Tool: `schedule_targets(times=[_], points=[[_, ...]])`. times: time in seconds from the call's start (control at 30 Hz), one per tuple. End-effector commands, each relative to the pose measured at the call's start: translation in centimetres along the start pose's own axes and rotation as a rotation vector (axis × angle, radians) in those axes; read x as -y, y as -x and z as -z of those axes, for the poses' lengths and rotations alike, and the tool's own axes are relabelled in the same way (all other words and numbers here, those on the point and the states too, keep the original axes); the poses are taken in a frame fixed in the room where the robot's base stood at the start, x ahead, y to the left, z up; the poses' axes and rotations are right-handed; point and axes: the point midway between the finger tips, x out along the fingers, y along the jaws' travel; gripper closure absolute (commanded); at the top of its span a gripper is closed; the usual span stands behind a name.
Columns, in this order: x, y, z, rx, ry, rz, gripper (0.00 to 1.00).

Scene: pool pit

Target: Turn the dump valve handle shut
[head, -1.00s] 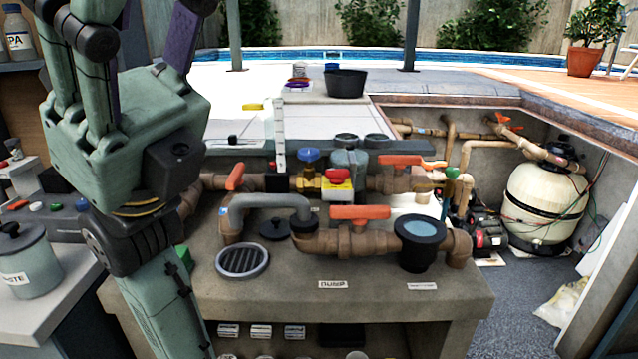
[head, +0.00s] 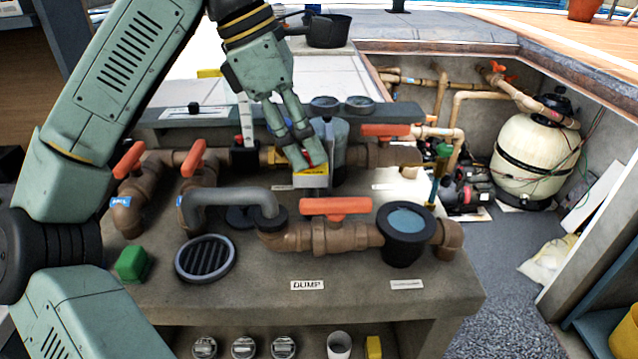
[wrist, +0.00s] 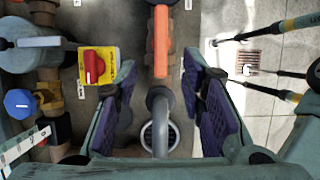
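The dump valve handle (head: 336,206) is an orange bar lying along its brown pipe, above the "DUMP" label (head: 307,285) on the bench front. In the wrist view the orange handle (wrist: 161,42) shows upright in the picture, beyond and between the fingertips, with nothing touching it. My gripper (head: 316,160) hangs over the bench behind the handle, in front of the red and yellow switch as the head sees it. The wrist view shows its two purple-padded fingers (wrist: 163,88) spread wide and empty.
A grey bent pipe (head: 232,195) and a round drain grate (head: 205,259) lie left of the handle. A black-rimmed cup (head: 406,232) stands close on its right. Other orange handles (head: 128,160) and the red switch (wrist: 93,67) are near. The bench front is mostly clear.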

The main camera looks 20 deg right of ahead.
Motion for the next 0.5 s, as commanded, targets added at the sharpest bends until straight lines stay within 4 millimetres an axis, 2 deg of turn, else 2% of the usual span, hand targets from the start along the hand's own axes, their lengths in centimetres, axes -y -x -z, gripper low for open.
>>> schedule_targets(times=[0.5], points=[[0.1,-8.6,-0.2,0.006,-0.002,0.003,0.63]])
